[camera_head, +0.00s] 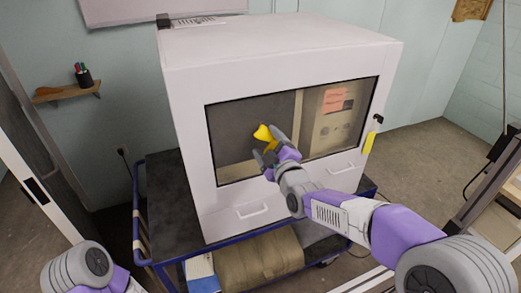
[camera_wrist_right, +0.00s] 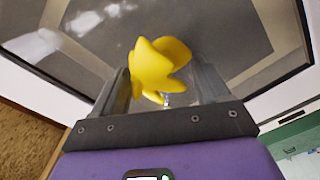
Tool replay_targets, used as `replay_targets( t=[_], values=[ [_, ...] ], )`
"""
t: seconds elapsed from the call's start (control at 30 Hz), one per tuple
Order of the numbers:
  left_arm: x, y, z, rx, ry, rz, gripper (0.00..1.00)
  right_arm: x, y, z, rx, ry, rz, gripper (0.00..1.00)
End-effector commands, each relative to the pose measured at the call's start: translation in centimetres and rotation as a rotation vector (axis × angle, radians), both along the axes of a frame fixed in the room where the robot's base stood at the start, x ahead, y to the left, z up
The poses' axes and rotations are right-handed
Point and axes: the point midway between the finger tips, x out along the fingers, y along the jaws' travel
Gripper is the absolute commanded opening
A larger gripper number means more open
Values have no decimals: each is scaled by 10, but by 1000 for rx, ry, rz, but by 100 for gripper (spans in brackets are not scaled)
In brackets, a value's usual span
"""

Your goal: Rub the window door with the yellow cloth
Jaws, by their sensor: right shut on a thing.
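The window door (camera_head: 235,128) is a dark glass pane in a black frame on the front of a white cabinet. The yellow cloth (camera_head: 263,132) is bunched up in front of the glass, left of the pane's middle. My right gripper (camera_head: 271,146) is shut on the cloth, with the arm reaching in from the lower right. In the right wrist view the cloth (camera_wrist_right: 158,66) sticks out between the two fingers, with the glass (camera_wrist_right: 215,35) behind it. Whether the cloth touches the glass I cannot tell. My left gripper is out of view; only part of my left arm shows at the lower left.
The white cabinet (camera_head: 270,45) stands on a dark cart (camera_head: 165,205) with a blue frame. Drawer handles (camera_head: 252,212) stick out below the window. A yellow item (camera_head: 369,143) hangs at the cabinet's right edge. A bag (camera_head: 245,262) lies on the cart's lower shelf.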

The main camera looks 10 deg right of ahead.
Motion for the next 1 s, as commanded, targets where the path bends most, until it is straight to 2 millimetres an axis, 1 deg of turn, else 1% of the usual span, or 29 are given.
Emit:
replay_targets(
  t=[0.03,0.23,0.53,0.83,1.0],
  values=[
    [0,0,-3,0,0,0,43,1,-4,-1,0,-1,-3,51],
    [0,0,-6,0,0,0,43,2,-11,0,2,0,-4,51],
    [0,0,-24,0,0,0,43,5,-35,-2,1,-1,-3,51],
    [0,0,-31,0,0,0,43,8,-46,-1,0,0,-1,51],
    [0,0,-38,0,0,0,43,12,-62,-2,0,1,-4,51]
  ],
)
